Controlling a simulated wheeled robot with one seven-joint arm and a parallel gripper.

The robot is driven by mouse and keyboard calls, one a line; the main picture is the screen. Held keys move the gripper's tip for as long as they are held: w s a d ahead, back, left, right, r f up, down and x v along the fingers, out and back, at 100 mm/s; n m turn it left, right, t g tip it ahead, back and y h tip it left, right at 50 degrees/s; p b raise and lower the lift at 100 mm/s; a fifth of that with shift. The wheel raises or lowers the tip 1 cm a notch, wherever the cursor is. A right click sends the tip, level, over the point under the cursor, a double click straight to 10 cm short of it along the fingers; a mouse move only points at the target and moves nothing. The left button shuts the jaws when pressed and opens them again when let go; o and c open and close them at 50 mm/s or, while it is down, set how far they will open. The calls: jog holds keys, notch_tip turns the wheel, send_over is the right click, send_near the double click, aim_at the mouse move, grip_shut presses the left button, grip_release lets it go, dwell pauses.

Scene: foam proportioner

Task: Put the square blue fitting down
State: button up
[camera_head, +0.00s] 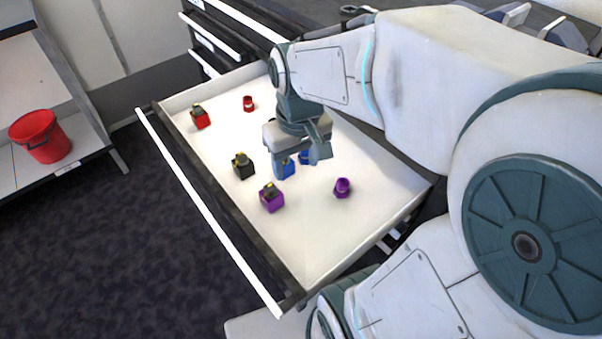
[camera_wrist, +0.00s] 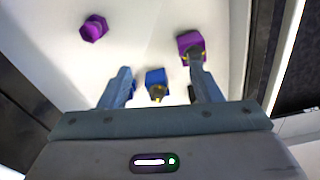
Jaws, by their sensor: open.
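The square blue fitting (camera_head: 290,169) stands in the open white drawer, under my gripper (camera_head: 299,167). In the wrist view the blue fitting (camera_wrist: 156,77), with a yellowish part on it, lies between the two spread fingers of my gripper (camera_wrist: 160,70). There is a gap on both sides of it. My gripper is open and holds nothing. In the head view a finger hides part of the fitting. A round blue fitting (camera_head: 305,157) is close beside it, partly hidden by the gripper.
The drawer (camera_head: 307,250) also holds a square purple fitting (camera_head: 271,199), a round purple one (camera_head: 342,187), a square black one (camera_head: 243,167), a square red one (camera_head: 200,117) and a round red one (camera_head: 249,103). A red bucket (camera_head: 42,138) stands on a shelf at left.

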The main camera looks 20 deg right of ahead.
jog(key=shift+m+t, duration=0.3)
jog(key=shift+m, duration=0.3)
jog(key=s, duration=0.1)
jog(key=s+f, duration=0.1)
jog(key=s, duration=0.1)
jog(key=s+f, duration=0.1)
jog(key=shift+s+f, duration=0.2)
jog(key=shift+s, duration=0.2)
